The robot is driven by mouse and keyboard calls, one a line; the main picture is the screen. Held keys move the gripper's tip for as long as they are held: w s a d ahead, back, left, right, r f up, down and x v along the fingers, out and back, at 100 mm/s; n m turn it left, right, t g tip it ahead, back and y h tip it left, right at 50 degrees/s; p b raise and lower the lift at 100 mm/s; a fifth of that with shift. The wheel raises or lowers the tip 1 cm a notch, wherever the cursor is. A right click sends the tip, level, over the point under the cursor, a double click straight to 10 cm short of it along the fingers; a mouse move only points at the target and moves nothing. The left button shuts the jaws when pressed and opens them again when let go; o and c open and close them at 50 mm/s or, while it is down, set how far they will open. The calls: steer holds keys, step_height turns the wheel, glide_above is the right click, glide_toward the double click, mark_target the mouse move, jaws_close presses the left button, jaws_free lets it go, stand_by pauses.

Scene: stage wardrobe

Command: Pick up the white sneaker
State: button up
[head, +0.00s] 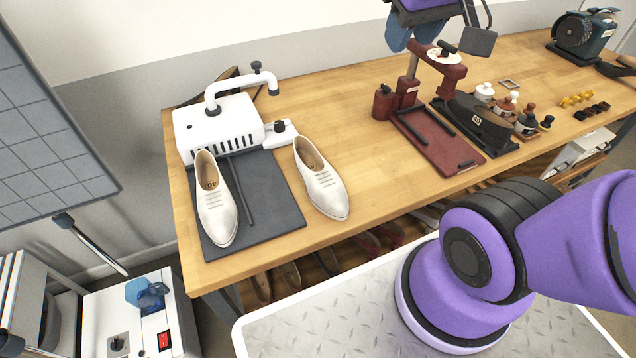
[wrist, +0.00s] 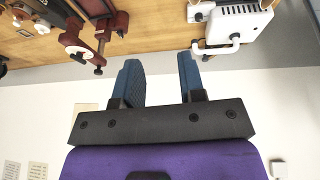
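The left white shoe (head: 215,205) is on the dark mat of a white machine. The right white shoe (head: 322,182) is on bare wood just right of that mat. I cannot tell which one is the white sneaker. My gripper (head: 410,42) is high at the top of the head view, far from both shoes. In the wrist view my gripper (wrist: 163,75) has its blue fingers apart with nothing between them. No shoe shows in the wrist view.
The white machine (head: 218,128) with a raised handle stands behind the shoes. Small bottles (head: 484,91) line up beyond. Bare bench (head: 365,170) lies right of the shoes.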

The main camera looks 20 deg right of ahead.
steer(key=w+f+g, duration=0.2)
steer(key=w+f, duration=0.3)
steer(key=w, duration=0.2)
steer(key=n+g+y, duration=0.1)
steer(key=n+g, duration=0.1)
steer(key=g, duration=0.1)
glide_above(320, 157)
steer(key=f, duration=2.4)
steer(key=shift+d+f, duration=0.1)
steer(key=shift+d, duration=0.15)
steer(key=shift+w+a+f, duration=0.1)
steer(key=shift+w+f, duration=0.05)
steer(key=shift+f, duration=2.4)
steer(key=shift+w+a+f, duration=0.1)
steer(key=shift+f, duration=2.45)
steer(key=shift+c, duration=0.5)
jaws_close()
